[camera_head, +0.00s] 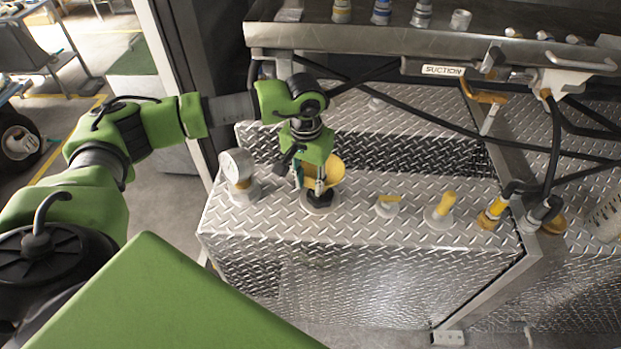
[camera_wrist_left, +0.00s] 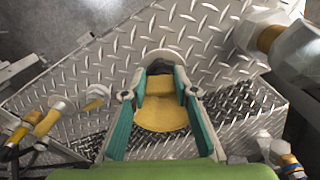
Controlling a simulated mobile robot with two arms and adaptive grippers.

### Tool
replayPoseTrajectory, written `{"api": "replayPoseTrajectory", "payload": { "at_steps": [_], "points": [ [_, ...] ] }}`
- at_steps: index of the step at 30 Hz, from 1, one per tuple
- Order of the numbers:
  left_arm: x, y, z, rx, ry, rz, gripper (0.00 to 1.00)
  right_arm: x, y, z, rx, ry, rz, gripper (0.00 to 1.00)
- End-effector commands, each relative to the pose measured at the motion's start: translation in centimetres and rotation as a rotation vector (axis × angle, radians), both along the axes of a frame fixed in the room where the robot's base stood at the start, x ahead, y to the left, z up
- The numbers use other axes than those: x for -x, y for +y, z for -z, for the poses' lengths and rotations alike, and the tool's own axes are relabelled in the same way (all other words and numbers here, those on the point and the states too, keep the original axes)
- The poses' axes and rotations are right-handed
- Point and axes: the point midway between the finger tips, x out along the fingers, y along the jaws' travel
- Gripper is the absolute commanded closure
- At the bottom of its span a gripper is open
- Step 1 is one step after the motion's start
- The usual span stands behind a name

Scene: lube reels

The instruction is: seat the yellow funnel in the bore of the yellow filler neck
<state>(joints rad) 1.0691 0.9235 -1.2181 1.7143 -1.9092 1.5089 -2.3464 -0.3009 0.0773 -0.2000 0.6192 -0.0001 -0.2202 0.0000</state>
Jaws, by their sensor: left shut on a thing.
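My left gripper (camera_head: 310,182) points down over the diamond-plate tank top, shut on the yellow funnel (camera_head: 335,168). In the left wrist view the funnel (camera_wrist_left: 162,117) sits between the two teal-padded fingers. Directly below the gripper is a grey round collar with a dark middle (camera_head: 320,203), which also shows beyond the fingertips in the left wrist view (camera_wrist_left: 160,56). The funnel's lower end is hidden, so I cannot tell whether it is inside that collar. No yellow shows on the collar itself. My right gripper is not in view.
Black hoses (camera_head: 420,112) cross behind, below a metal shelf (camera_head: 380,40).

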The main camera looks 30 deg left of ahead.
Motion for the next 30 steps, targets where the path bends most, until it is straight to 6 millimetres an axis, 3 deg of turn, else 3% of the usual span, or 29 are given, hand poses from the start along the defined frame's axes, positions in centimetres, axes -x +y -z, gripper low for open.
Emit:
{"api": "replayPoseTrajectory", "payload": {
  "at_steps": [4, 5, 6, 20, 21, 30],
  "points": [
    [0.0, 0.0, 0.5, 0.000, 0.000, 0.000, 0.98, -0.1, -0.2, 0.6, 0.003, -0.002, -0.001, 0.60],
    [0.0, 0.0, 0.4, 0.000, 0.000, 0.000, 0.68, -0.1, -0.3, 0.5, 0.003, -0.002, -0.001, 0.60],
    [0.0, 0.0, 0.3, 0.000, 0.000, 0.000, 0.57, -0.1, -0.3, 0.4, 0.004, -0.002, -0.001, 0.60],
    [0.0, 0.0, -0.4, 0.000, 0.000, -0.001, 0.56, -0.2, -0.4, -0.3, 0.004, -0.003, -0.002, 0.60],
    [-0.1, 0.0, -0.5, 0.001, -0.003, 0.000, 0.56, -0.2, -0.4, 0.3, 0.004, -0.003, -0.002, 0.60],
    [0.2, 0.0, -6.6, 0.001, -0.008, 0.000, 0.56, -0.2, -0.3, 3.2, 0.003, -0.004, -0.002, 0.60]
  ]
}}
